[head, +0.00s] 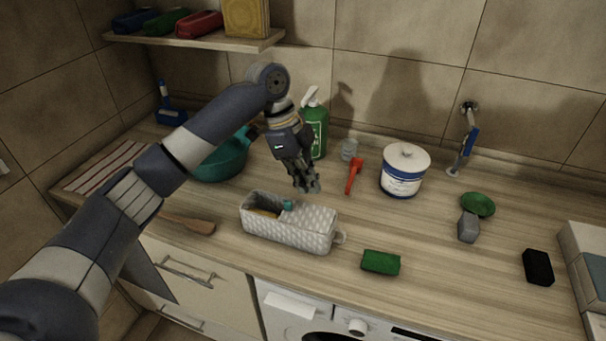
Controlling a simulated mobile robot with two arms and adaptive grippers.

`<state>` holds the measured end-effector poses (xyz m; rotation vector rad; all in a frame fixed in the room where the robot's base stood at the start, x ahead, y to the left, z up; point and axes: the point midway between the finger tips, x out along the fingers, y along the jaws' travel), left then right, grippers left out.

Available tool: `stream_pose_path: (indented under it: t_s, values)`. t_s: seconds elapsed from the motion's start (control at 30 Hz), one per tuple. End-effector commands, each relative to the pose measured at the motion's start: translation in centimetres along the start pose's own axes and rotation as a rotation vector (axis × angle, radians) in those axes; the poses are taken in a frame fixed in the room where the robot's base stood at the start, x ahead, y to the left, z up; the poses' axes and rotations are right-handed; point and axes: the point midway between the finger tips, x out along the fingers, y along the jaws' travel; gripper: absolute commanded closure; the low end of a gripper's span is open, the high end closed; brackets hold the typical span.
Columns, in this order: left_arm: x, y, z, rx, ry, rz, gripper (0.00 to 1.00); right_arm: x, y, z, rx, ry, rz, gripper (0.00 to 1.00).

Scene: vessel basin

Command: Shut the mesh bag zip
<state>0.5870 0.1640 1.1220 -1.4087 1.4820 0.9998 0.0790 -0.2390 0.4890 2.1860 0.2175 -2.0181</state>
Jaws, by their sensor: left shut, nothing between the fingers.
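The mesh bag (292,232) is a pale, patterned, box-shaped pouch on the wooden counter, below the middle of the head view. Its top is open at the left part, where something yellowish shows inside. A small teal piece (288,204), perhaps the zip pull, sits on the top near the middle. A loop tab (341,237) sticks out at its right end. My left gripper (308,188) is shut and empty, just above and behind the bag's top, apparently apart from it. My right gripper is not in view.
A green pump bottle (314,132), a clear glass (349,149), a red-orange tool (354,175) and a white-blue canister (404,170) stand behind. A green sponge (381,262) lies in front right. Counter right of the canister is partly clear.

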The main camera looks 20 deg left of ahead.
Motion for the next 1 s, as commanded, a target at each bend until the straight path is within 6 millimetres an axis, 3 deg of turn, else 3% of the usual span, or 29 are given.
stream_pose_path:
  t_s: [0.3, 0.6, 1.0]
  values:
    - [6.7, 0.1, -0.1, -0.001, -0.001, 0.004, 1.0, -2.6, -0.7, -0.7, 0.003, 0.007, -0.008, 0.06]
    - [5.4, 0.0, 3.4, -0.002, -0.002, -0.001, 1.0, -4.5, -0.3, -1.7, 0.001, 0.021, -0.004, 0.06]
    - [5.4, 0.0, 3.8, 0.0, -0.001, -0.002, 1.0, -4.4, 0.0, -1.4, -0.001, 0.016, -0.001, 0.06]
